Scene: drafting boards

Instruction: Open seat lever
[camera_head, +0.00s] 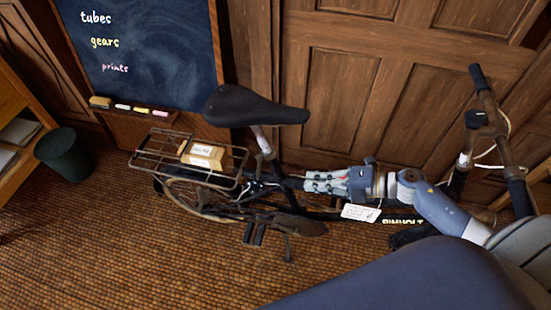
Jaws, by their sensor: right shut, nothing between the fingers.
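A folding bicycle stands side-on across the middle of the view, with a black saddle (255,107) on a silver seat post (262,140). The seat post goes down into the frame near the rear rack. The seat lever is too small and dark for me to pick out there. My right gripper (308,183) comes in from the right along the bicycle's main tube. It points left, with its fingertips just right of the seat tube's lower part. It is shut and holds nothing. Whether it touches the bicycle I cannot tell. My left gripper is out of view.
The rear rack (150,157) carries a small tan box (203,155). A white tag (361,213) hangs under my right gripper. The handlebar (491,100) rises at the right. A chalkboard (140,55) and wooden panelling stand behind. A dark bin (66,155) stands at left. Floor at front left is clear.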

